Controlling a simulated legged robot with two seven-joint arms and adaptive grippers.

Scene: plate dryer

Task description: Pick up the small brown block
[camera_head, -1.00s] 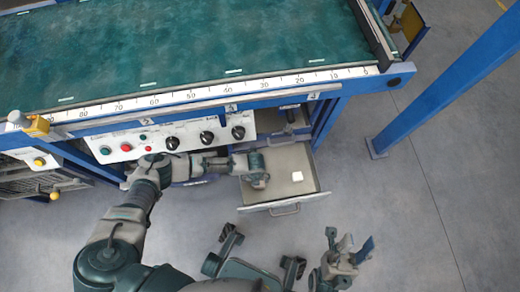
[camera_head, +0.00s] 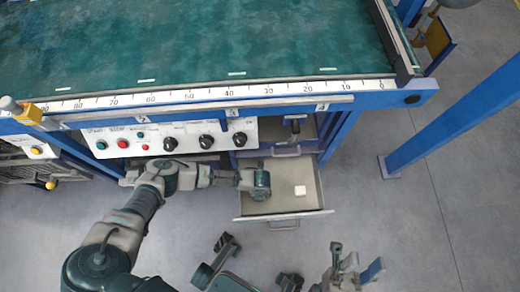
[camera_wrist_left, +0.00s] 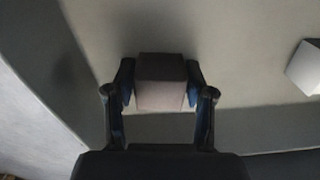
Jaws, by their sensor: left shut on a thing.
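The small brown block (camera_wrist_left: 160,82) is between the two fingertips of my left gripper (camera_wrist_left: 160,88) in the left wrist view, with both fingers touching its sides. In the head view, my left gripper (camera_head: 261,186) points down into the open drawer (camera_head: 285,214), and the block is hidden there. I cannot tell whether the block is clear of the drawer floor. My right gripper (camera_head: 355,268) is at the bottom edge of the head view, empty, with its fingers spread apart, away from the drawer.
A white block (camera_head: 300,190) lies in the drawer to the right of my left gripper; it also shows in the left wrist view (camera_wrist_left: 305,68). The control panel (camera_head: 165,138) is above my left arm. A blue post (camera_head: 440,115) stands at the right, with open floor around it.

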